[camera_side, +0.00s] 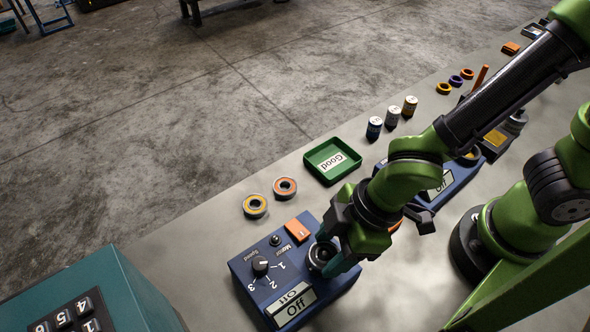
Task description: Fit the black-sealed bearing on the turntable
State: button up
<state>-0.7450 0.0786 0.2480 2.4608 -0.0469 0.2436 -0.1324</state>
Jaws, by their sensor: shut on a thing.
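The blue turntable unit (243,270) stands at the front of the bench, with a speed knob, an orange switch and an "Off" display. My gripper (325,256) is low over the right side of this unit, pointing down. It is shut on a dark ring, the black-sealed bearing (321,251), which shows only in part between the fingers. The turntable's seat is hidden under the gripper and bearing. I cannot tell whether the bearing touches the seat or is just above it.
A green "Good" tray (312,162) is empty. A second blue unit (462,182), several small cans and rings stand farther right. A teal keypad box (125,290) is at left.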

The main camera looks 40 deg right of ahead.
jog(key=o, duration=1.5)
jog(key=shift+r, duration=3.55)
jog(key=shift+s+d+f+m, duration=0.15)
jog(key=shift+m, duration=0.15)
jog(key=w+d+r+m+t, duration=0.1)
jog(key=w+d+r+m, duration=0.1)
jog(key=d+m, duration=0.3)
jog(key=w+d+r+m+t+h, duration=0.1)
jog(key=d+r+m, duration=0.4)
jog(key=d, duration=0.6)
jog(key=w+d+r+m+t+h, duration=0.1)
jog(key=w+d+r+m+t, duration=0.1)
jog(key=d+m, duration=0.3)
jog(key=shift+w+d+r+m+t, duration=0.1)
jog(key=shift+w+d+r+t, duration=0.15)
jog(key=shift+d, duration=0.25)
jog(key=shift+w+d+r+m, duration=0.1)
jog(key=shift+w+d+r, duration=0.1)
jog(key=shift+d+r, duration=0.25)
jog(key=shift+w+d+r+m+t, duration=0.1)
jog(key=shift+w+d+r+t, duration=0.1)
jog(key=shift+d, duration=0.35)
